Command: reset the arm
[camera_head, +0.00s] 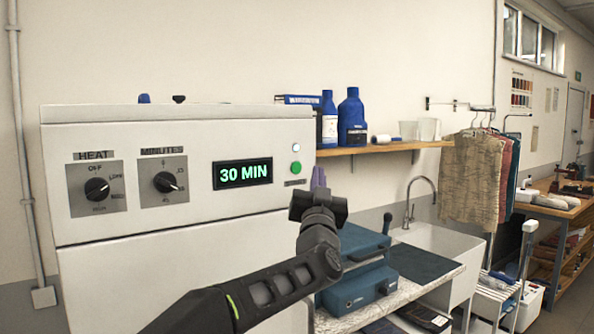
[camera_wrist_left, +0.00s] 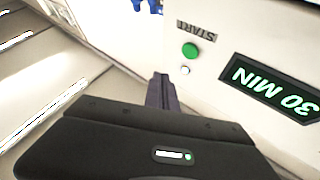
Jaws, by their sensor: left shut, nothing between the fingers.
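My left gripper (camera_head: 318,178) is raised in front of the right edge of a white machine, its closed fingers pointing up and away, just right of the green button (camera_head: 296,167). In the left wrist view its fingers (camera_wrist_left: 162,90) are together and empty, apart from the green button (camera_wrist_left: 190,50), which has a START label beside it. The machine's display (camera_head: 243,173) reads 30 MIN. Its HEAT dial (camera_head: 97,188) and MINUTES dial (camera_head: 165,182) are at the left. A small pale light (camera_head: 296,147) is above the button. My right gripper is not in view.
A blue case (camera_head: 358,270) sits on the counter right of the machine, close behind my left arm. A sink (camera_head: 440,247) is beyond it. A wall shelf (camera_head: 390,147) holds blue bottles. Clothes (camera_head: 474,175) hang at the right. The space before the machine's left side is clear.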

